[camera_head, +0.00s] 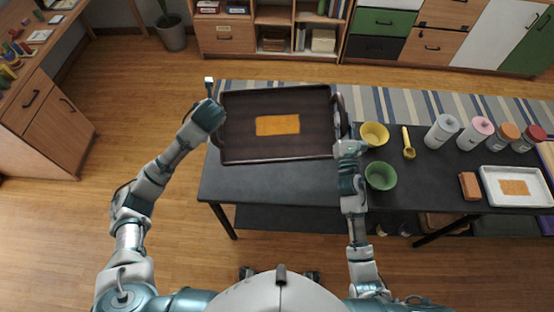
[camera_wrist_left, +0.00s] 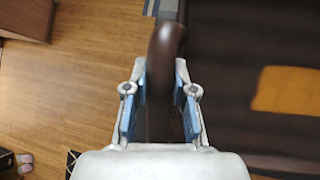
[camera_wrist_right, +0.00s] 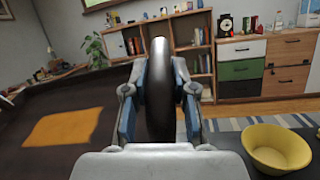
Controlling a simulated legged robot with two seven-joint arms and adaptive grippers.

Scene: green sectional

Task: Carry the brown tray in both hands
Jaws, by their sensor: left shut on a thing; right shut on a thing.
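The brown tray (camera_head: 285,145) is a dark rectangle with a raised rim and a handle at each short side. An orange rectangle (camera_head: 277,125) lies on its middle. In the head view the tray is over the left part of the dark table. My left gripper (camera_head: 214,108) is at its left side; the left wrist view shows the fingers (camera_wrist_left: 160,108) shut on the dark curved handle. My right gripper (camera_head: 344,138) is at its right side; the right wrist view shows the fingers (camera_wrist_right: 160,95) shut on the other handle. The head view does not clearly show the tray's height above the table.
The dark table (camera_head: 270,187) is bare in front of the tray. Right of it stand a yellow bowl (camera_head: 374,134), a green bowl (camera_head: 380,175), a yellow utensil (camera_head: 408,143), several jars, a brown block (camera_head: 469,186) and a white tray (camera_head: 490,181). Cabinets and shelves line the back.

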